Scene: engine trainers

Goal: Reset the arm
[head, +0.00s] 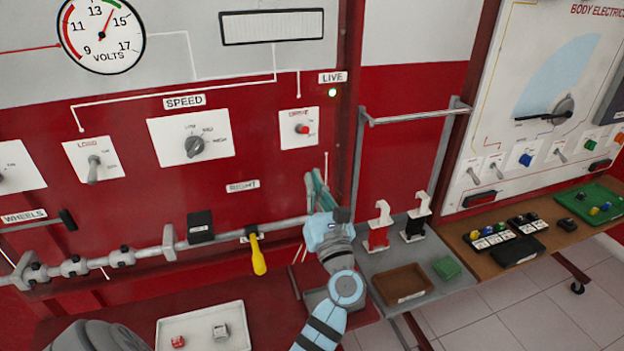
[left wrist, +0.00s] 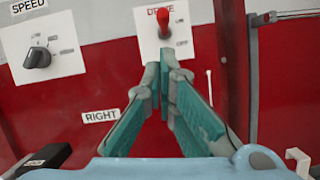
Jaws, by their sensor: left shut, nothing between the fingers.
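My left gripper (head: 318,180) is in front of the red panel, below and right of the drive switch (head: 302,129). Its teal fingers are shut with nothing between them. In the left wrist view the gripper (left wrist: 165,65) points up at the panel, and its fingertips appear just below the red drive switch knob (left wrist: 166,22). I cannot tell from this view how far the fingertips are from the panel. My right gripper is not in view.
A grey rail with a yellow-handled lever (head: 258,256) runs left of my arm. A shelf at right holds red and black clips (head: 379,230), a brown tray (head: 402,284) and a green block (head: 447,267). A white tray (head: 203,331) stands at the lower left.

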